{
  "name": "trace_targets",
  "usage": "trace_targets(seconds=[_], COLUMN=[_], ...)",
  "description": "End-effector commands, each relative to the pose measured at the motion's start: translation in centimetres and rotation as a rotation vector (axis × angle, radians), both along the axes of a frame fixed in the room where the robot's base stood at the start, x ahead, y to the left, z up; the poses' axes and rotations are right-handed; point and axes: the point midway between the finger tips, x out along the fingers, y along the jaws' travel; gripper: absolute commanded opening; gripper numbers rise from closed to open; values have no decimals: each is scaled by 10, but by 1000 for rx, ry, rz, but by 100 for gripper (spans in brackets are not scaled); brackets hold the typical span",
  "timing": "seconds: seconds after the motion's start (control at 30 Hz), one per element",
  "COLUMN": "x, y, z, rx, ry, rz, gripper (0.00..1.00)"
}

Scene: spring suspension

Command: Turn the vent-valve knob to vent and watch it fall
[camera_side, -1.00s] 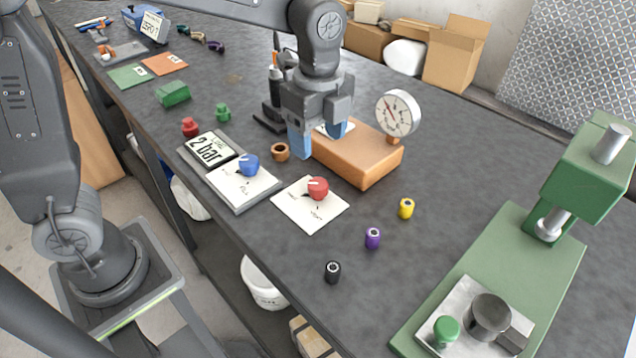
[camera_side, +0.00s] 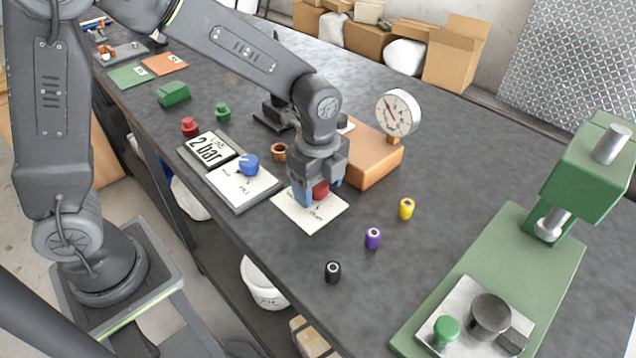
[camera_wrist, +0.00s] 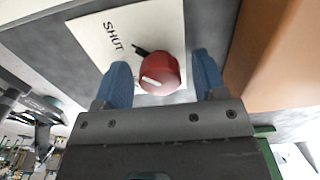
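The red vent-valve knob (camera_side: 320,189) sits on a white card (camera_side: 308,214) in the side view. In the wrist view the knob (camera_wrist: 158,74) shows a white pointer line, and the card (camera_wrist: 92,32) carries the word SHUT. My gripper (camera_side: 320,196) is down over the knob, with its blue fingers one on each side. In the wrist view the gripper (camera_wrist: 163,76) is open, and gaps show between both fingers and the knob. A round dial gauge (camera_side: 397,113) stands on the orange-brown block (camera_side: 372,165); its needle points to the upper left.
The block stands close behind the gripper. A blue knob (camera_side: 248,164) on another card and a "2 bar" display (camera_side: 210,149) lie to the left. A green press (camera_side: 500,270) is at the right.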

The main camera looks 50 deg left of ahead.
Motion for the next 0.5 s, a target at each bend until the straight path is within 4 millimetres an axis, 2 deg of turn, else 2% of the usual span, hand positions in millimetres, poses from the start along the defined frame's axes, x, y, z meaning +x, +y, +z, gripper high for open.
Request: trace_targets(seconds=[0.07,0.5], x=[0,0], y=[0,0], z=[0,1], rx=[0,0], ry=[0,0], rz=[0,0], gripper=[57,16])
